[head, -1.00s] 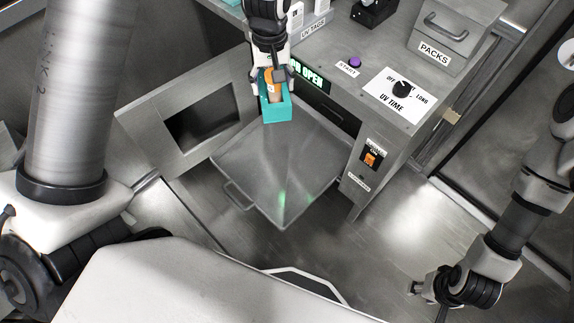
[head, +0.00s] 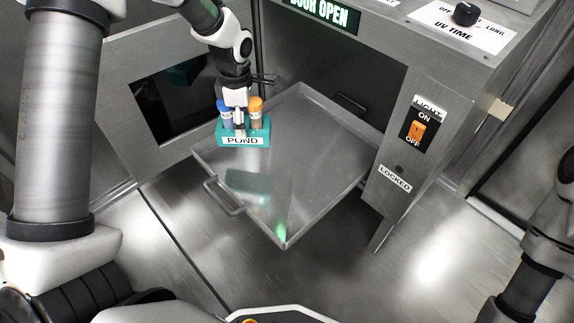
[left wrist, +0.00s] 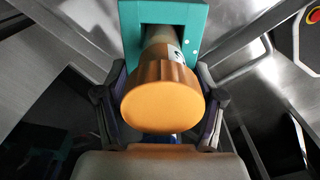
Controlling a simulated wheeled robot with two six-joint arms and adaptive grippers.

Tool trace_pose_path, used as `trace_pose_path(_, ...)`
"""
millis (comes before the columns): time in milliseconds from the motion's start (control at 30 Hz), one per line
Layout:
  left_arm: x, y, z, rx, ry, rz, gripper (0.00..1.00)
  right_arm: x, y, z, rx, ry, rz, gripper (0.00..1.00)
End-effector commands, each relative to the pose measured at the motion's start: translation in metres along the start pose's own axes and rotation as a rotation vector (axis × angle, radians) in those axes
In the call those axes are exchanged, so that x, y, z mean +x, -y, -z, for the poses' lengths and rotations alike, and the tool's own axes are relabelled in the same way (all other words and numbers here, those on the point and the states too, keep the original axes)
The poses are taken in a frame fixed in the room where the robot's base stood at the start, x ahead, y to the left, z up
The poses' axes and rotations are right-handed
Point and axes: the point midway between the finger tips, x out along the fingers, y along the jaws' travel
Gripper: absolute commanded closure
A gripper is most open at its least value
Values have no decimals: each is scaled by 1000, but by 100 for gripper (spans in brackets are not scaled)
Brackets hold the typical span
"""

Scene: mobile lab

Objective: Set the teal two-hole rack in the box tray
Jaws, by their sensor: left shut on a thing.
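The teal two-hole rack (head: 257,139), labelled POND, hangs upright over the back left part of the metal box tray (head: 300,215). It holds a blue-capped tube (head: 224,112) and an orange-capped tube (head: 256,108). My left gripper (head: 239,126) is shut on the rack between the two tubes. A dim reflection of the rack shows on the tray floor, and the rack looks a little above it. In the left wrist view, the orange cap (left wrist: 162,98) fills the middle between the fingers, with part of the teal rack (left wrist: 190,22) behind it. My right gripper is out of view.
The tray sticks out of the UV box (head: 385,120), whose sign (head: 322,12) reads DOOR OPEN. The open door (head: 120,105) stands left of the tray. A light switch (head: 415,130) is on the box's right front. The tray's middle and front are clear.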

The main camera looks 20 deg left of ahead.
Motion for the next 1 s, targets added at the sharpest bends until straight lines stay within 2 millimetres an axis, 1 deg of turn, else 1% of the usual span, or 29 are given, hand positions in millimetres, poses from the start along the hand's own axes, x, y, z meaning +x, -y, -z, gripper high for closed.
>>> trace_pose_path(33,11,0,0,-5,-1,1,76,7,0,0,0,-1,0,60)
trace_pose_path(200,44,1,1,-5,-1,2,76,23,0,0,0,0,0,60)
trace_pose_path(333,64,1,0,-5,0,1,76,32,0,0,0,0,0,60)
trace_pose_path(433,86,1,0,-5,-1,3,76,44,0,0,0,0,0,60)
trace_pose_path(500,97,1,0,-4,0,1,76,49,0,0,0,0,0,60)
trace_pose_path(733,96,1,0,-4,0,0,76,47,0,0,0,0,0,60)
trace_pose_path(867,99,1,0,-4,0,2,76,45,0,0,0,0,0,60)
trace_pose_path(900,99,1,0,-4,0,2,21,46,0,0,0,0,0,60)
trace_pose_path(933,99,1,0,-4,0,2,10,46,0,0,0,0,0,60)
trace_pose_path(967,99,1,0,-4,0,2,7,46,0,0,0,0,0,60)
trace_pose_path(1000,99,1,0,-4,0,2,7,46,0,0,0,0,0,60)
